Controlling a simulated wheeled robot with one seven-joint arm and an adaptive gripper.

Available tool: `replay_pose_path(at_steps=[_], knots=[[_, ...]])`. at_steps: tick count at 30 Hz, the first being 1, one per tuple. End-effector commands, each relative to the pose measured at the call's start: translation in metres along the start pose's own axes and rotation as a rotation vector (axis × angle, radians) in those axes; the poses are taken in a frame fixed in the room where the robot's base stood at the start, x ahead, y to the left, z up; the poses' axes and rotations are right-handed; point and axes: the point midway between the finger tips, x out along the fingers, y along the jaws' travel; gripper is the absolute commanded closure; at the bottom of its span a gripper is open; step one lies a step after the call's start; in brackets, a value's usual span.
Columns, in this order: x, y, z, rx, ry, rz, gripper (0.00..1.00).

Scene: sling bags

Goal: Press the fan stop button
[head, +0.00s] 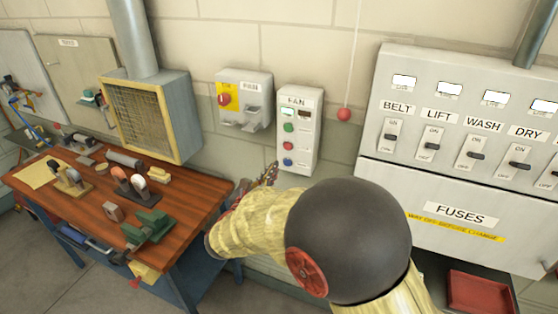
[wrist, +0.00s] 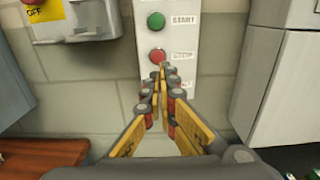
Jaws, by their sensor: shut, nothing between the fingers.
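The white FAN control box (head: 305,162) hangs on the wall in the middle of the head view. It carries a green button (head: 289,127), a red button (head: 288,146) and a blue button (head: 287,161). In the wrist view the green START button (wrist: 156,20) is above the red STOP button (wrist: 157,55). My gripper (head: 270,172) is to the lower left of the box in the head view. In the wrist view my gripper (wrist: 163,72) is shut and empty, its tips just below the red button. The tips hide the blue button; contact cannot be told.
A grey box with a red knob on yellow (head: 225,99) is left of the FAN box. A red ball on a cord (head: 344,114) and a large switch cabinet (head: 370,140) are on its right. A wooden workbench (head: 188,190) with tools stands at left, below a vent.

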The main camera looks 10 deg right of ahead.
Motion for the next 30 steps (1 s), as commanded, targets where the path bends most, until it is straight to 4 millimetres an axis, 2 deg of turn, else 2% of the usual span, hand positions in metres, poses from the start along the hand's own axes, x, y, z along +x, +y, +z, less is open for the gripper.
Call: replay_pose_path(at_steps=[3, 7, 30], knots=[[-0.014, 0.000, 0.000, 0.000, 0.002, 0.001, 1.00], [-0.020, 0.000, 0.000, 0.000, 0.000, 0.001, 1.00], [-0.021, 0.000, -0.001, 0.001, 0.001, 0.000, 1.00]])
